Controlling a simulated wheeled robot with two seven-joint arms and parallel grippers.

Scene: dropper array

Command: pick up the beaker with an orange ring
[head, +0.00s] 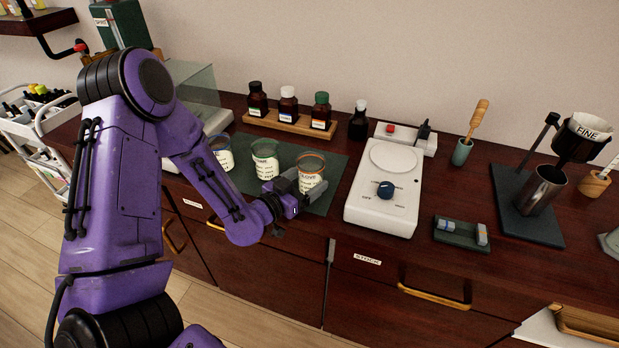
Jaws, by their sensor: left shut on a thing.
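The beaker with an orange ring (312,168) is the rightmost of three clear beakers, and it looks upright. My left gripper (300,182) reaches it from the front left and is shut on it, covering part of its lower side. Whether its base touches the mat cannot be told. The beaker with a green ring (265,160) stands to its left. The beaker with a blue ring (222,153) is farther left, partly hidden by my left arm. My right gripper is out of view.
A dark green mat (338,166) lies under the beakers. A white stirrer plate (385,190) stands close on the right. Behind is a wooden rack (290,123) with three brown bottles, and a loose dark bottle (359,120). A small tray (460,234) lies farther right.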

